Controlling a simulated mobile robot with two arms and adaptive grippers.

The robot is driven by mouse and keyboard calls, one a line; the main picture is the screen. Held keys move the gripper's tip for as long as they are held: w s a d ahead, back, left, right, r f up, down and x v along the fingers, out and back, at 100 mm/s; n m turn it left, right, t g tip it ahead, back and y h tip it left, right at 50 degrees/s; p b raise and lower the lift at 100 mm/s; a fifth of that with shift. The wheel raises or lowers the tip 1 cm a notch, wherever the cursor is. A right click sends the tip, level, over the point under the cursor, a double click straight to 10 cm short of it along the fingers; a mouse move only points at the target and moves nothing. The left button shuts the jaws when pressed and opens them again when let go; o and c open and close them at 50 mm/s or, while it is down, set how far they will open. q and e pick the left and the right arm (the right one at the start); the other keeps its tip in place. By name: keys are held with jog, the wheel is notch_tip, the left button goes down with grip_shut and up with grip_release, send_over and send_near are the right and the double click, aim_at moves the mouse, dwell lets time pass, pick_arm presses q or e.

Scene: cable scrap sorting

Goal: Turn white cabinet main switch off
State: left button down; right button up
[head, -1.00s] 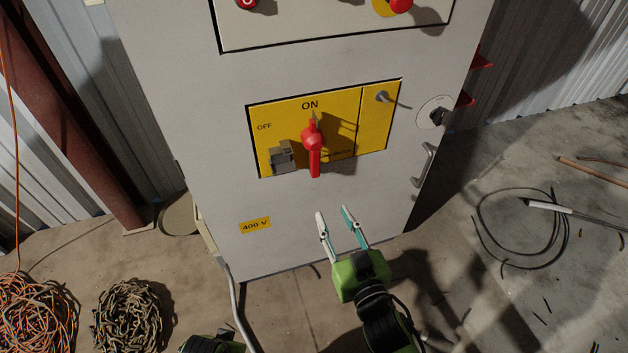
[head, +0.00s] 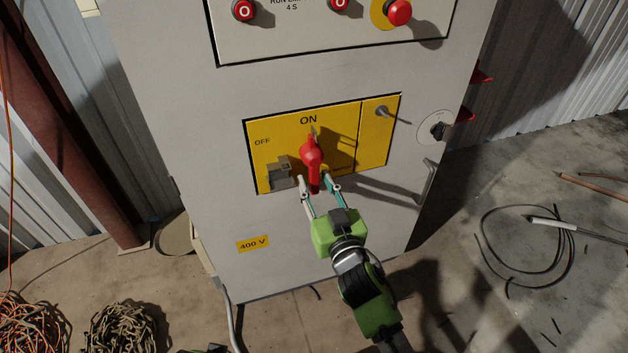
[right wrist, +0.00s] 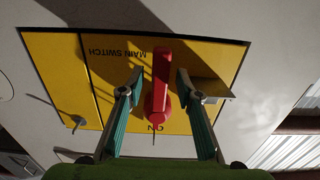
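The white cabinet (head: 190,110) stands in front of me with a yellow main switch panel (head: 346,130) marked ON and OFF. The red switch handle (head: 312,158) is upright, its pointer at ON and its grip end hanging down. My right gripper (head: 319,182) is open, with one finger on each side of the handle's lower end. In the right wrist view the red handle (right wrist: 160,85) stands between the two open fingers (right wrist: 159,82), with a gap visible on both sides. My left gripper is not clearly visible; only a dark piece shows at the bottom edge of the head view.
A grey block (head: 279,172) sits on the panel just left of the handle. A small key-like knob (head: 382,112) is at the panel's upper right. Red push buttons (head: 398,12) are above. Cable heaps (head: 122,328) lie on the floor at left.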

pick_arm(q)
jog(key=shift+r, duration=0.5)
pick_arm(e)
jog(key=shift+w+a, duration=0.25)
jog(key=shift+w, duration=0.45)
grip_shut()
pick_arm(q)
jog(key=shift+s+f, duration=0.15)
